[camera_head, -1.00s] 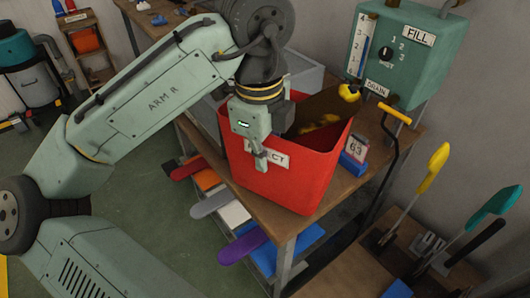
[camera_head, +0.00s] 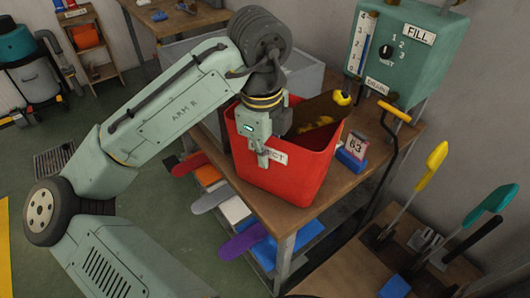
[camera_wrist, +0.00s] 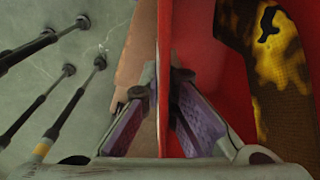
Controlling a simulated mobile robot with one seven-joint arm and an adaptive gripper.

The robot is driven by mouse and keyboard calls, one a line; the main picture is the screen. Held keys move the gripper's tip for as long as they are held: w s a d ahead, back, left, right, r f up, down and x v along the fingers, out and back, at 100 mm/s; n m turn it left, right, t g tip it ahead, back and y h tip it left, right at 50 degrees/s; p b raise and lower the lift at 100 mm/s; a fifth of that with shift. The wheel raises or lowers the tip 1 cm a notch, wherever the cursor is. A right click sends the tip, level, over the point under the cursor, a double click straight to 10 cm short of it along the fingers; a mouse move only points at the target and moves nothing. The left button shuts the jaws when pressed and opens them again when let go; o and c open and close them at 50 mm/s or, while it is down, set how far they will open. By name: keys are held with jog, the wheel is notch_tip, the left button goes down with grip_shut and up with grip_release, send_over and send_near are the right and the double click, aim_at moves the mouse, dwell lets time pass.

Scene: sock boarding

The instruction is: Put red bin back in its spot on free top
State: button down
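The red bin (camera_head: 290,178) is upright over the wooden bench top (camera_head: 262,205), inside its front corner; I cannot tell whether its base touches the wood. It has a white label, partly hidden by my gripper, and holds a yellow-and-dark patterned item (camera_wrist: 285,90). My gripper (camera_head: 262,160) points down at the bin's near left rim. In the wrist view, its two purple-padded fingers (camera_wrist: 165,95) are either side of the red wall, close against it, one inside and one outside. The bin's far base is hidden.
A grey bin (camera_head: 308,78) stands behind the red bin. A blue holder with a 63 card (camera_head: 353,155) is close on the right. A green FILL/DRAIN tank (camera_head: 412,60) and yellow-handled crank (camera_head: 394,110) are behind it.

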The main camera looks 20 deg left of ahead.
jog(key=shift+f, duration=0.2)
jog(key=c, duration=1.8)
grip_release()
jog(key=shift+r, duration=0.1)
